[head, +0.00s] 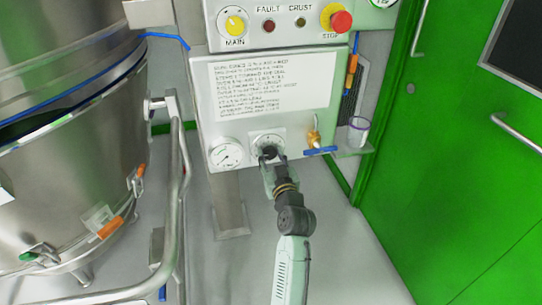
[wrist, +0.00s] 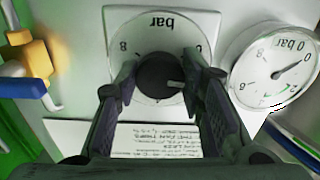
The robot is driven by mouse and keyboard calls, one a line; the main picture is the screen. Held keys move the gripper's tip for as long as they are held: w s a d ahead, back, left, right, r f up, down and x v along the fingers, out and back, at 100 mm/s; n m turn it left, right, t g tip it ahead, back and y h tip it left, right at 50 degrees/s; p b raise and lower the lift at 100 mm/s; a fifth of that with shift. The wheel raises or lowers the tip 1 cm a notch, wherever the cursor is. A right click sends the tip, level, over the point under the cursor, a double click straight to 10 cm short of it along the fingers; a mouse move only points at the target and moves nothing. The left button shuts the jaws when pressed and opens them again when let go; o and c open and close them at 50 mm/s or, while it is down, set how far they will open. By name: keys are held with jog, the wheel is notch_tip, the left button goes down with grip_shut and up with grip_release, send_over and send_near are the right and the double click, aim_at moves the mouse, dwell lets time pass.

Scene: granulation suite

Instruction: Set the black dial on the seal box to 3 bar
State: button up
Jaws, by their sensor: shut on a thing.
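The black dial (head: 268,153) sits on a white square plate low on the grey seal box (head: 205,110). In the wrist view the black dial (wrist: 158,78) is round, in front of a white scale face marked "bar", seen upside down. A pale pointer mark is on the dial's right side in that view. My gripper (head: 272,164) reaches the dial from below; in the wrist view its fingers (wrist: 160,74) are shut on either side of the dial. The fingers hide part of the scale, so I cannot tell the set value.
A round pressure gauge (head: 226,154) is beside the dial; it also shows in the wrist view (wrist: 274,73). A brass valve with a blue handle (head: 320,151) is on the other side. A printed instruction sheet (head: 262,84) is above. A steel vessel (head: 70,150) stands left, a green door (head: 450,150) right.

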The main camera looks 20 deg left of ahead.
jog(key=m+p, duration=0.1)
jog(key=m, duration=0.4)
jog(key=shift+r+p, duration=0.1)
jog(key=shift+p, duration=0.2)
jog(key=m+p, duration=0.2)
jog(key=m, duration=0.3)
jog(key=shift+m, duration=0.3)
jog(key=o, duration=1.1)
jog(key=shift+o, duration=0.2)
jog(key=shift+s, duration=0.1)
jog(key=v, duration=1.1)
jog(key=shift+s+d, duration=0.25)
jog(key=shift+s, duration=0.05)
